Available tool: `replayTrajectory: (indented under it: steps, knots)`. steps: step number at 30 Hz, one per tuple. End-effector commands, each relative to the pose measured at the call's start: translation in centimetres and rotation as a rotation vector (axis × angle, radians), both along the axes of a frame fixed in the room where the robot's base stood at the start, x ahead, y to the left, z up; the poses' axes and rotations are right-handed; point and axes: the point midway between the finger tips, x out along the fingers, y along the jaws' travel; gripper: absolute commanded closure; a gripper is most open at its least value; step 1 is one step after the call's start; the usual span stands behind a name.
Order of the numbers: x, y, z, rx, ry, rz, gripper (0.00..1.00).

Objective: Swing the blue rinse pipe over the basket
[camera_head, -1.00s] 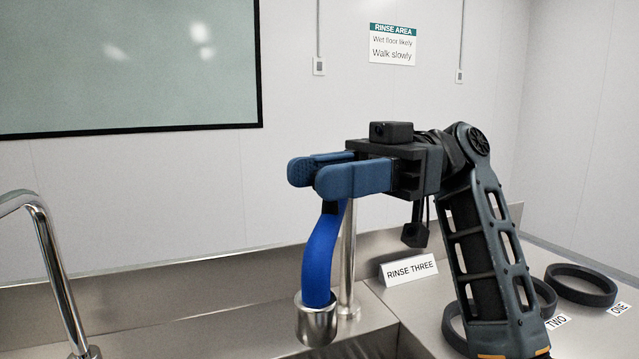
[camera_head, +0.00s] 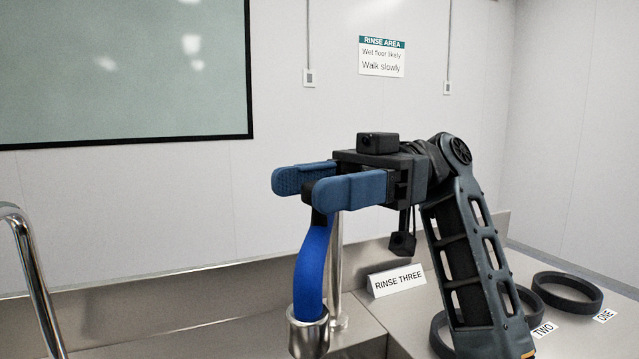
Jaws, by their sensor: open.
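The blue rinse pipe (camera_head: 312,272) hangs in a curve below my gripper, with a metal spray head (camera_head: 308,330) at its lower end. A metal post (camera_head: 335,270) stands just behind it. My gripper (camera_head: 296,184) is open, its two blue fingers spread and pointing left. The fingers are at the upper end of the blue pipe, and the nearer finger hides its top. I cannot tell whether they touch it. The basket does not show in this view; only a dark part of the sink (camera_head: 372,348) shows at the bottom edge.
A chrome tap (camera_head: 30,275) stands at the left. A RINSE THREE sign (camera_head: 397,281) sits on the steel counter behind my arm. Black rings (camera_head: 568,291) lie at the right by labels ONE and TWO. The air left of my gripper is clear.

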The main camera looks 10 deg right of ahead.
Motion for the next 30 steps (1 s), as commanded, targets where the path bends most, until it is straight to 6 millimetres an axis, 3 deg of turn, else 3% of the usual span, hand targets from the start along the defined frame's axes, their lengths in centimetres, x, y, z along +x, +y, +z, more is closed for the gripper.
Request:
replayTrajectory:
  steps: [5, 18, 30]
  knots:
    - [0.5, -1.0, -0.1, 0.000, 0.001, -0.002, 0.42]
    - [3.3, -6.5, 0.0, 0.000, -0.001, -0.001, 0.42]
    - [3.5, -7.0, 0.0, 0.000, -0.001, 0.000, 0.42]
